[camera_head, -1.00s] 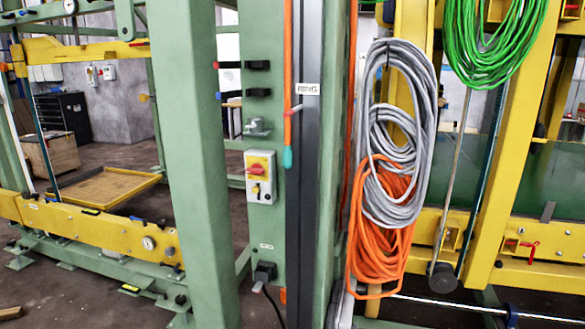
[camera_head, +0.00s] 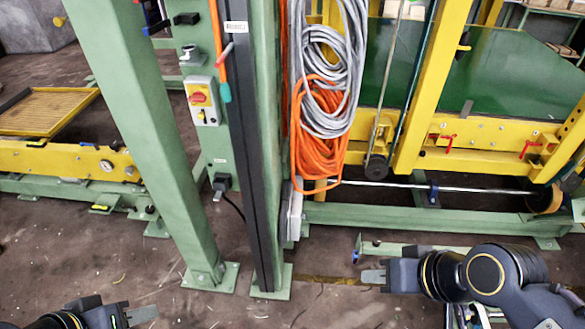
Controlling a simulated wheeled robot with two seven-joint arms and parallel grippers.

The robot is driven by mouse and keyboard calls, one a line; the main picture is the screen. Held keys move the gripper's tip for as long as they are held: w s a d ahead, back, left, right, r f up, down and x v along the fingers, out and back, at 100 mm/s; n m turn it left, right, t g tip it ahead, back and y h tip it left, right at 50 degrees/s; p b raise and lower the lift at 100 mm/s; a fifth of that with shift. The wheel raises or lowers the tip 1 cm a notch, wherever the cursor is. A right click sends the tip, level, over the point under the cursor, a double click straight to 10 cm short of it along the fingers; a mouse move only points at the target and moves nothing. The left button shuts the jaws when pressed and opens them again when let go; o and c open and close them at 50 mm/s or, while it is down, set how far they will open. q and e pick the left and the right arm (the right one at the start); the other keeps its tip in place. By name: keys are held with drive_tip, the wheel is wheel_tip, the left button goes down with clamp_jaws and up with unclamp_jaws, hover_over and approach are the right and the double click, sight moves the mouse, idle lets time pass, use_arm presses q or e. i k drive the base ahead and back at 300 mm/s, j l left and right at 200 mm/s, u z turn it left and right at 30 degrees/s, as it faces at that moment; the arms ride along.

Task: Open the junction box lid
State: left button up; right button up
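A grey-white box with a red knob and a yellow part (camera_head: 202,100) is fixed to the green column, upper left of centre. A narrow grey box (camera_head: 293,215) sits low at the column's right side, seen nearly edge-on. I cannot tell which is the junction box, and no open lid shows. My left gripper (camera_head: 142,314) is at the bottom left edge, well below the knob box. My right gripper (camera_head: 373,276) is lower right of the narrow grey box and apart from it, pointing left. Neither gripper's finger gap can be made out.
Grey and orange cable coils (camera_head: 320,130) hang right of the column. A green post (camera_head: 150,140) stands to its left. Yellow frames (camera_head: 480,145) and a low green beam (camera_head: 430,217) stand at the right. The floor in front (camera_head: 230,305) is mostly clear.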

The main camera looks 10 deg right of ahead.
sight(297, 196)
drive_tip(key=l, duration=0.9)
drive_tip(key=i+j, duration=0.25)
drive_tip(key=i, duration=0.2)
drive_tip(key=i+j, duration=0.25)
drive_tip(key=i, duration=0.25)
